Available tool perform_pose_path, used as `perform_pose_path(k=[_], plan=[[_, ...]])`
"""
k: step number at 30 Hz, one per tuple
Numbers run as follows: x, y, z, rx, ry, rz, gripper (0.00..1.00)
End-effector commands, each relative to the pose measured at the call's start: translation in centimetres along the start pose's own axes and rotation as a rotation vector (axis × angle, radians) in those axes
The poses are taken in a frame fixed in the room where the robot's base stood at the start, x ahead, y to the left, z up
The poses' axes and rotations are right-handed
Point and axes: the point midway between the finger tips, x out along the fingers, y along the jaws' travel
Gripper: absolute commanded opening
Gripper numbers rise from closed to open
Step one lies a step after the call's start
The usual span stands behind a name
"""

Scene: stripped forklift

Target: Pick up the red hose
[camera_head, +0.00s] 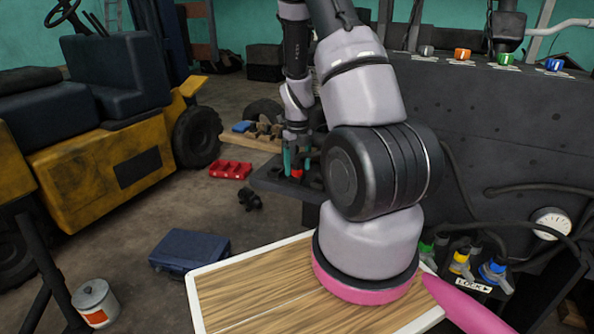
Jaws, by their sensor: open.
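My gripper (297,164) points down at the far end of my arm, in the upper middle of the head view. Its teal fingertips are apart, and a small red piece (296,174) shows between and just below them. This piece may be an end of the red hose, but it is too small to be sure. I cannot tell whether the fingers touch it. It is over a dark tray or ledge (268,183), and my arm hides much of the area to its right. No other red hose is clearly in view.
Green (426,248), yellow (460,261) and blue (491,272) hose connectors are at the dark machine (500,130) on the right. A red crate (231,170), blue case (190,250) and can (95,302) are on the floor. A yellow forklift (100,165) stands left.

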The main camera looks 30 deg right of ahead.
Motion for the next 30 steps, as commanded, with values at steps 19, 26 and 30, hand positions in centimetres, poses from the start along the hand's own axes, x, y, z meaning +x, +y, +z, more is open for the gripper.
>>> perform_pose_path(k=[19,26,30], plan=[[-0.07,-0.01,0.03,0.0,-0.001,0.0,0.0],[-0.08,-0.01,0.04,0.0,-0.001,0.0,0.0],[-0.08,-0.01,0.04,0.0,-0.001,0.0,0.0]])
